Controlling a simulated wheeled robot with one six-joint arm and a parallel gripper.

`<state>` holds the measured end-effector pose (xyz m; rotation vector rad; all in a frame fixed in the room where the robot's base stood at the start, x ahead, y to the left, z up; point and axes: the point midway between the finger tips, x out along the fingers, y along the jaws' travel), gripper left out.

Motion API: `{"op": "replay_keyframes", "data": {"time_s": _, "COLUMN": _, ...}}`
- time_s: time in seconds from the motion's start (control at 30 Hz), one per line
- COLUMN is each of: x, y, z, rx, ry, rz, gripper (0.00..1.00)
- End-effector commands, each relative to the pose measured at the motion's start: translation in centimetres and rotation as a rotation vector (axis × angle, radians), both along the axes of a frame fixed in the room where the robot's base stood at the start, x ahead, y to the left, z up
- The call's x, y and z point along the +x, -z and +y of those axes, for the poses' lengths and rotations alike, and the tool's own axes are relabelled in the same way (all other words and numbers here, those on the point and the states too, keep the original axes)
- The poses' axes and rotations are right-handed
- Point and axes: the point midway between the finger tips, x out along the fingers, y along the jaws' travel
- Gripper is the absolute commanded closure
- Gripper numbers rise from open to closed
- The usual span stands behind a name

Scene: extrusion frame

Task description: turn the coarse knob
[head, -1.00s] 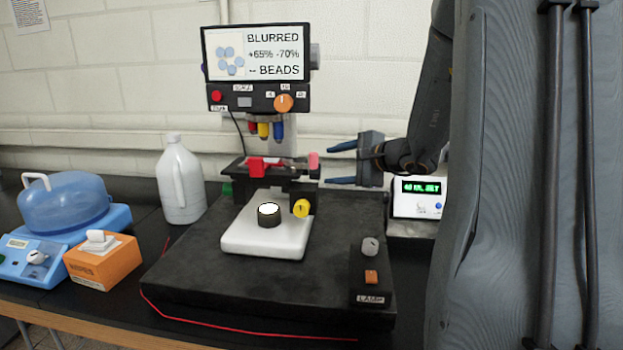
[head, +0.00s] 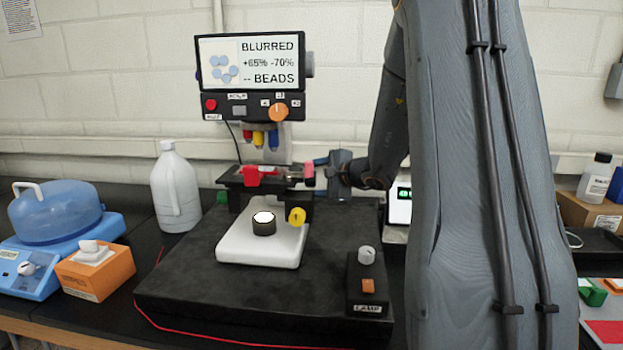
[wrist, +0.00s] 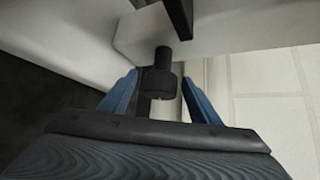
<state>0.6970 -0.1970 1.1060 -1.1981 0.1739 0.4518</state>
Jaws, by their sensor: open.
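A black knob (wrist: 160,84) on a short dark shaft sticks out of a pale body in the wrist view. My gripper (wrist: 160,78) is open, with one blue finger on each side of the knob and a gap visible on both sides. In the head view my gripper (head: 321,177) is at the right side of the microscope stage (head: 240,178), close to a pink-red part (head: 309,174). The black knob cannot be made out in the head view. No label shows on it.
The microscope screen (head: 270,61) reads "BLURRED +65% -70% -- BEADS". A yellow knob (head: 296,216) sits below the stage, near the white base (head: 235,245). A lamp box (head: 368,285) stands front right. A white jug (head: 176,190) stands left. A dark bar (wrist: 179,18) passes above the knob.

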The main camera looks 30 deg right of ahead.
Motion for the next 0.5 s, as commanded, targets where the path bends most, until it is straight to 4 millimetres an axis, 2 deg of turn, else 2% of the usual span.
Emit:
{"op": "replay_keyframes", "data": {"time_s": 0.17, "x": 0.01, "y": 0.0, "z": 0.03, "rx": 0.0, "ry": 0.0, "rz": 0.0, "gripper": 0.43}}
{"op": "replay_keyframes", "data": {"time_s": 0.4, "x": 0.0, "y": -0.01, "z": 0.04, "rx": 0.0, "ry": -0.001, "rz": 0.0, "gripper": 0.82}}
{"op": "replay_keyframes", "data": {"time_s": 0.5, "x": 0.0, "y": -0.03, "z": 0.04, "rx": 0.001, "ry": -0.001, "rz": 0.002, "gripper": 0.83}}
